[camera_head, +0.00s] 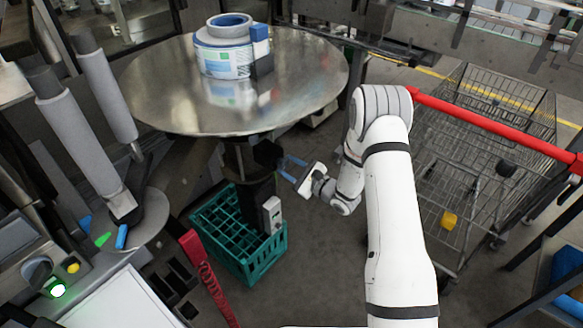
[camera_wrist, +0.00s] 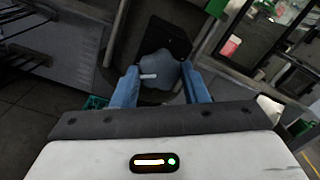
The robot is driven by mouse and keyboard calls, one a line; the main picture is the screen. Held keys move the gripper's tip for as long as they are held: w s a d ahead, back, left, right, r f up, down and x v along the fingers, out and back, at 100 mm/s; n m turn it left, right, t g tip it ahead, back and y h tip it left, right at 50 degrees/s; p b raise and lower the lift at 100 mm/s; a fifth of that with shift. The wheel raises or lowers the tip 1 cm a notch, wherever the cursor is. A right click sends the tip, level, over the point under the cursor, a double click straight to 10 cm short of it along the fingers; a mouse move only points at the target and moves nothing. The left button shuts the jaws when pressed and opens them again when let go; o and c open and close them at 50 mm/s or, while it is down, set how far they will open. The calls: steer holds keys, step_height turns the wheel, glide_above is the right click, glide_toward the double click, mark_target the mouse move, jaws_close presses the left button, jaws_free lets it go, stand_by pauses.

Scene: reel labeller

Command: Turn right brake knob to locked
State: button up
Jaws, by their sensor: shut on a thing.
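The brake knob (camera_wrist: 160,66) is a grey rounded knob with a short white pointer mark, on a dark plate in the wrist view. The mark points left in that view. My gripper (camera_wrist: 160,74) has its two blue fingers on either side of the knob, shut on it. In the head view my gripper (camera_head: 285,167) reaches in below the round metal table (camera_head: 160,95), against a dark block (camera_head: 267,154) on the table's column. The knob itself cannot be made out there.
A reel stack (camera_head: 226,50) stands on the round table. A green crate (camera_head: 245,262) sits on the floor below. A wire cart (camera_head: 480,150) with a red handle stands right of my arm. Grey rollers (camera_head: 80,130) and a control panel (camera_head: 60,270) are at the left.

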steer(key=o, duration=1)
steer(key=b+v, duration=0.1)
steer(key=v, duration=0.6)
steer(key=shift+s+d, duration=0.25)
